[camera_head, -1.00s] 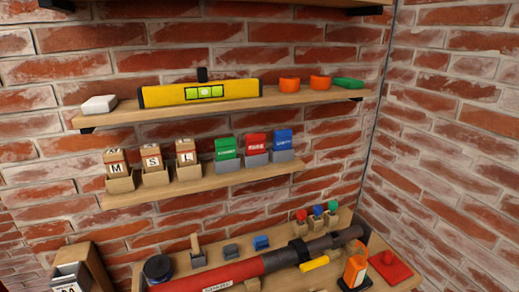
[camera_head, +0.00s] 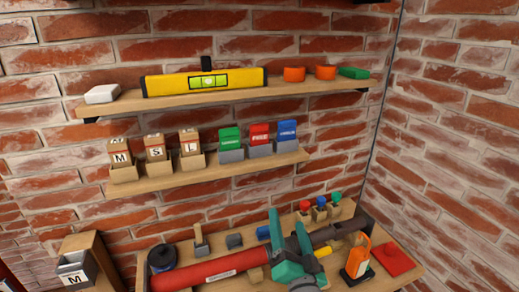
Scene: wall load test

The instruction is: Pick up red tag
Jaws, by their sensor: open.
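The red tag (camera_head: 260,134) stands upright in a grey holder (camera_head: 261,151) on the middle shelf. A green tag (camera_head: 230,138) stands to its left and a blue tag (camera_head: 287,130) to its right, each in a grey holder. Small white lettering on the tags is too small to read surely. My teal gripper (camera_head: 289,231) is open with its fingers pointing up. It is below the middle shelf, in front of the bench, lower than the red tag and apart from it. I see nothing between its fingers.
Boxes marked M, S and L (camera_head: 155,155) stand left of the tags on the middle shelf (camera_head: 150,186). The upper shelf (camera_head: 225,95) holds a yellow level (camera_head: 205,82). The bench below holds a red cylinder (camera_head: 210,271), an orange tool (camera_head: 358,256) and a red pad (camera_head: 395,259).

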